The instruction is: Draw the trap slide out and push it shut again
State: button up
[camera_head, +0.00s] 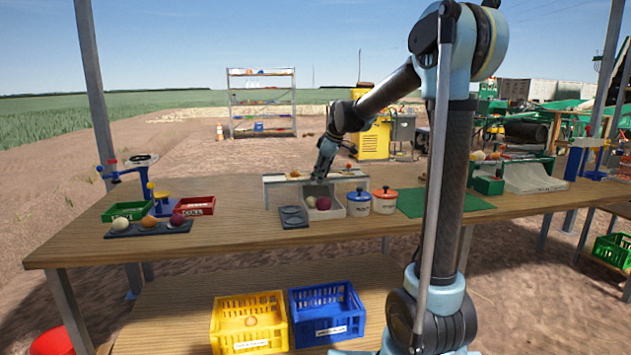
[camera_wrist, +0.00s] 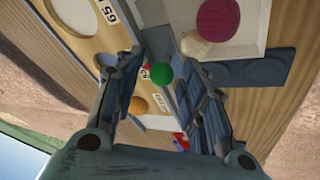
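A raised grading board (camera_head: 278,178) stands on the wooden table in the head view. Its face with round holes and a "65" mark (camera_wrist: 109,15) shows at the upper left of the wrist view. A round green knob (camera_wrist: 161,73) lies between the fingers of my gripper (camera_wrist: 160,68), with gaps on both sides. The gripper is open. In the head view my gripper (camera_head: 322,176) is over the board's front middle, and its fingertips are hard to make out. I cannot tell for sure which part is the trap slide; the arm hides some of the board.
A white bin (camera_head: 338,211) with a pale and a purple onion stands before the board. A dark grey plate (camera_head: 293,216) lies left of it. Blue (camera_head: 358,208) and red-lidded white (camera_head: 384,206) pots stand right, beside a green mat (camera_head: 470,202).

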dwell(0.5)
jog(key=shift+r, duration=3)
jog(key=s+d+f+m+h, duration=0.1)
jog(key=s+d+f+m, duration=0.2)
jog(key=s+d, duration=0.65)
jog(key=s+d+f+m+h, duration=0.1)
jog(key=s+d+f+m, duration=0.3)
jog(key=s+f, duration=0.3)
jog(key=s+d+f+m+h, duration=0.1)
jog(key=s+d+f+m, duration=0.2)
jog(key=s, duration=1.1)
jog(key=s+d+f+m+g, duration=0.1)
jog(key=s+d+f+m, duration=0.3)
jog(key=s+d+f, duration=0.3)
jog(key=s+f, duration=0.3)
jog(key=f, duration=0.1)
jog(key=shift+s+d+m+h, duration=0.15)
jog(key=shift+d+m+h, duration=0.15)
jog(key=shift+h, duration=0.1)
